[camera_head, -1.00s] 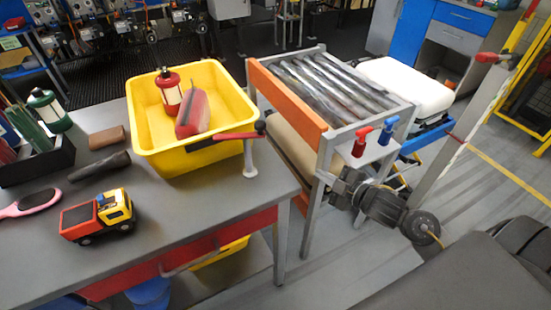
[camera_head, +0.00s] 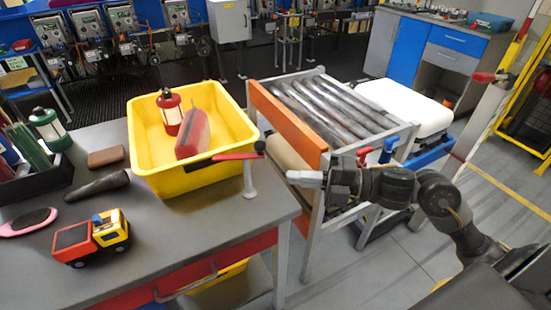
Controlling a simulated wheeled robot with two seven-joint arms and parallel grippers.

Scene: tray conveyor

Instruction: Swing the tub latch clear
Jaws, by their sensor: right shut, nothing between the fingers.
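The yellow tub (camera_head: 160,185) stands on the grey table with its near right corner by the latch. The latch is a red bar (camera_head: 232,157) with a dark knob at its right end, on a pale post (camera_head: 249,182). The bar lies across the tub's near right rim, pointing left over it. My right gripper (camera_head: 297,178) is shut and empty, just right of the post and apart from it, slightly lower in the picture than the knob. A red and white lantern (camera_head: 172,115) and a red block-like item (camera_head: 194,134) are in the tub. My left gripper is out of view.
The roller conveyor (camera_head: 330,105) with its orange side board (camera_head: 288,118) stands right of the table, behind my right arm. A toy truck (camera_head: 92,238), dark tapered object (camera_head: 98,186), brown block (camera_head: 106,156) and pink brush (camera_head: 28,222) lie left. The table front is clear.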

